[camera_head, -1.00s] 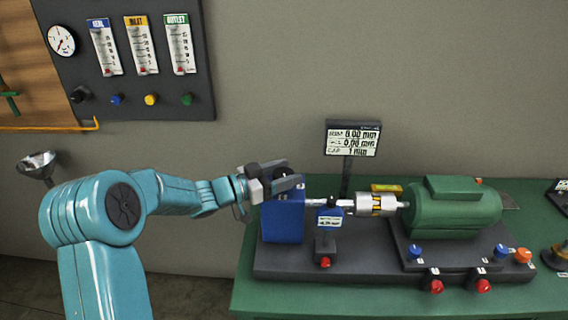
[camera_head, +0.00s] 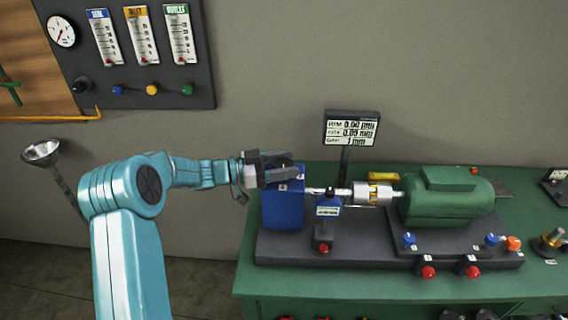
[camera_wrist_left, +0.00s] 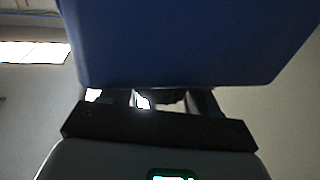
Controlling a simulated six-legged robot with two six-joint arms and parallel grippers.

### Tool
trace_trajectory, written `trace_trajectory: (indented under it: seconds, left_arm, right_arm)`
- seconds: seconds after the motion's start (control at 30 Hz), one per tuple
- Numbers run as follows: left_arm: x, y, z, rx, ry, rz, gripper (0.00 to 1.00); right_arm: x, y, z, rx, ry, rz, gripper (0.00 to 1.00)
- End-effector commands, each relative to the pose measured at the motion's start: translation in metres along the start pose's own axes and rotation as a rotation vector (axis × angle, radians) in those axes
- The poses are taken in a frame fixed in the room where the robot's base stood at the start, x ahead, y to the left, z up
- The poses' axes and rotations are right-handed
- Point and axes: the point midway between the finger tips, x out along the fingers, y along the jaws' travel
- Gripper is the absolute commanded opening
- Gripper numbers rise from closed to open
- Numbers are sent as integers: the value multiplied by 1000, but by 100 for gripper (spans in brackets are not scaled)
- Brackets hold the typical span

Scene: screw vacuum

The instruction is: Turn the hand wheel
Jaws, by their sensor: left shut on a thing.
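In the head view my left arm comes in from the left. My left gripper (camera_head: 282,173) is at the upper left end of the blue block (camera_head: 284,212), shut on a dark rounded part that looks like the hand wheel (camera_head: 281,160). The fingers hide much of the wheel, so its angle cannot be told. In the left wrist view the blue block (camera_wrist_left: 190,45) fills the top, close in front of the gripper (camera_wrist_left: 150,100); the wheel is mostly hidden there. A shaft and silver coupling (camera_head: 372,192) join the block to a green motor (camera_head: 450,203). My right gripper is not in view.
A display (camera_head: 351,130) with small, hard-to-read digits stands on a post behind the shaft. Blue, red and orange knobs sit along the dark base (camera_head: 340,255) on the green table (camera_head: 245,285). A wall panel (camera_head: 195,60) and a funnel-shaped lamp (camera_head: 42,152) are at left.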

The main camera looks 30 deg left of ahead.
Motion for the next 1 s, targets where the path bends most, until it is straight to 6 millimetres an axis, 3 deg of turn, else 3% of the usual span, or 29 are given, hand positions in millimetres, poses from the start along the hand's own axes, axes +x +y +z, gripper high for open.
trace_trajectory:
  seconds: [0.07,0.1,0.13,0.43,0.57,1.0]
  left_arm:
    - [0,-2,-6,8,10,-4,30]
    - [0,-2,-6,8,9,-4,73]
    - [0,-2,-6,8,9,-4,81]
    - [-1,-1,-3,3,4,-3,81]
    - [-14,-2,-1,3,4,-6,81]
    - [-124,-1,-1,7,3,-8,81]
  right_arm:
    - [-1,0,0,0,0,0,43]
    - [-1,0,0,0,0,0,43]
    - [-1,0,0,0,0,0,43]
    - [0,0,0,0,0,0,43]
    - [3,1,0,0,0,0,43]
    - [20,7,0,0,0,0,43]
